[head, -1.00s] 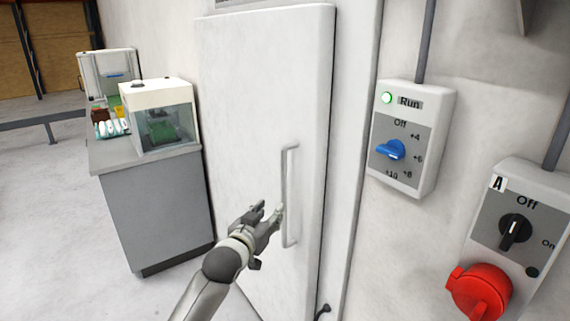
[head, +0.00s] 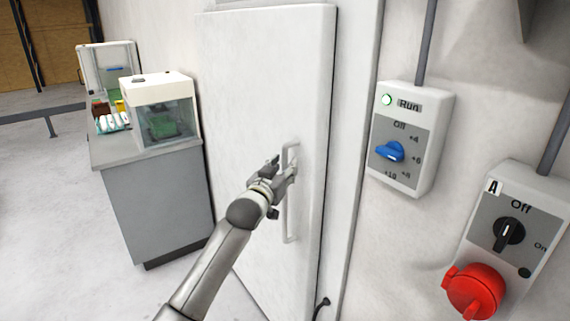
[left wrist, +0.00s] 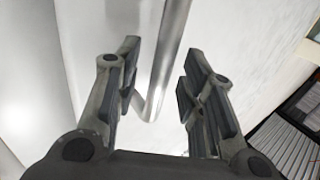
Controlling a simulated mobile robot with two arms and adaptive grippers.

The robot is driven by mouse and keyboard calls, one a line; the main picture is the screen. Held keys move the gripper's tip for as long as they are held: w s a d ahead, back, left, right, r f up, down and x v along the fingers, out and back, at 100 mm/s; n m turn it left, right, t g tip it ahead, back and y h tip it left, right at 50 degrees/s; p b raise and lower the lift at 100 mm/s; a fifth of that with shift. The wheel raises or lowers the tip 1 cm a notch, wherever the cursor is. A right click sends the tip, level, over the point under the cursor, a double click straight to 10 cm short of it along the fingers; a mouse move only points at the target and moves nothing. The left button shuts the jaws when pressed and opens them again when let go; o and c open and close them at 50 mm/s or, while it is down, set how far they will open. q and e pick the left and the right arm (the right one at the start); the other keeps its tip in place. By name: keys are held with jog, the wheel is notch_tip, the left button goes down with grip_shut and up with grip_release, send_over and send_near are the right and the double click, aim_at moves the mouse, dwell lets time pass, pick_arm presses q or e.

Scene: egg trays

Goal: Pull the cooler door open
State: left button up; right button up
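The white cooler door (head: 250,90) stands in the middle of the head view and looks closed. Its vertical bar handle (head: 289,225) is near the door's right edge. My left gripper (head: 284,168) is at the upper part of the handle. In the left wrist view my left gripper (left wrist: 158,85) is open, with its two fingers apart. My right gripper is not in view.
A control box (head: 412,140) with a blue knob and a second box (head: 510,240) with a red plug are on the wall to the right. A grey cabinet (head: 160,205) with a glass-fronted case (head: 165,118) stands left of the door. Floor at left is clear.

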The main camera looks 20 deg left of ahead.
pick_arm(q)
jog(key=shift+w, duration=0.7)
grip_shut()
